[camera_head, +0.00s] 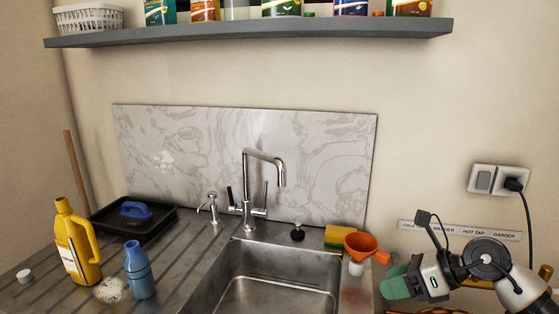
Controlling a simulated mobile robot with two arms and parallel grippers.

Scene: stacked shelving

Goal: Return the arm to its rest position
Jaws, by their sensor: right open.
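My right arm comes in at the lower right. Its gripper (396,283), with green finger pads, points left beside the right rim of the sink (283,273). It is open, and I see nothing held in it. An orange funnel (361,244) stands close to its upper left, on or over a small white container. My left gripper is not in view.
A tap (249,190) rises behind the sink. A yellow bottle (76,245), a blue bottle (138,270) and spilled white powder (112,290) are on the left drainer. A shelf (250,33) spans the wall above. A socket (484,180) with a plugged-in cable is at right.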

